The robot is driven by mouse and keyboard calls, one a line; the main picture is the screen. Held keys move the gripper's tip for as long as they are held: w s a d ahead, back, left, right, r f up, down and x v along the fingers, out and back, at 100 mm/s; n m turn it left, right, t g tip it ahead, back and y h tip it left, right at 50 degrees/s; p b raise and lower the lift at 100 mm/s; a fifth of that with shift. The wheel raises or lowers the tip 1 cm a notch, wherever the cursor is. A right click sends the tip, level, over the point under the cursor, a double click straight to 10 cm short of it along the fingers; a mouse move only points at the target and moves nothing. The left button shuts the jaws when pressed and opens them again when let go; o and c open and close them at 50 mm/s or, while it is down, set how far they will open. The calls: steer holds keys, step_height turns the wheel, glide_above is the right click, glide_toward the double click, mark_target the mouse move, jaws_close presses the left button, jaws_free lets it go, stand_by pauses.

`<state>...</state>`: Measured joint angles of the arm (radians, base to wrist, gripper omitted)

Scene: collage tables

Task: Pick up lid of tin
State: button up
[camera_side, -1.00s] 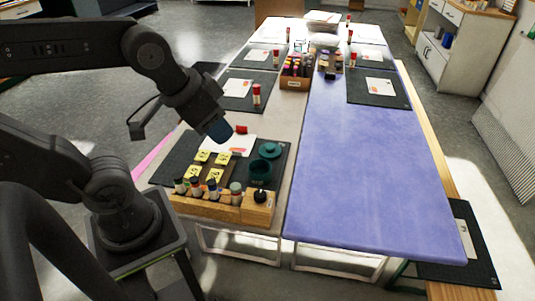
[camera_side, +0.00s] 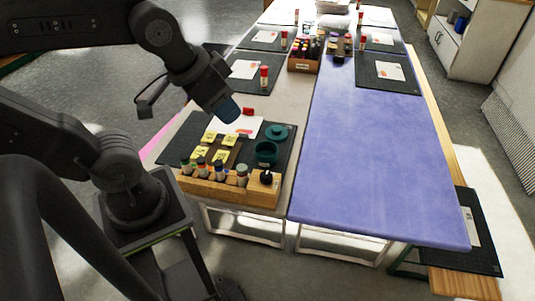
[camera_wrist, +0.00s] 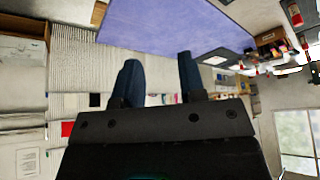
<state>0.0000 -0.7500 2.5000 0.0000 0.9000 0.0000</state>
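The teal tin (camera_side: 267,154) stands open on the dark mat (camera_side: 190,132) at the near end of the left table. Its teal lid (camera_side: 276,132), round with a small knob, lies flat on the mat just behind the tin. My gripper (camera_side: 228,111) is above the mat, left of the lid and higher, apart from it. In the wrist view its two blue fingers (camera_wrist: 160,75) are spread with nothing between them. The tin and lid are not in the wrist view.
A wooden rack (camera_side: 225,188) of small bottles stands in front of the tin. Yellow notes (camera_side: 228,141), white paper (camera_side: 245,124) and a red-capped item (camera_side: 248,111) are near my gripper.

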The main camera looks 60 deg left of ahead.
steer(key=o, duration=1.2)
steer(key=shift+w, duration=0.1)
steer(key=n+g+y, duration=0.3)
steer(key=n+y, duration=0.1)
steer(key=n, duration=0.7)
glide_above(277, 128)
steer(key=s+d, duration=0.1)
steer(key=d, duration=0.1)
step_height(277, 128, down, 27)
steer(key=shift+s+d+r, duration=0.1)
steer(key=shift+s, duration=0.05)
steer(key=shift+x, duration=3.15)
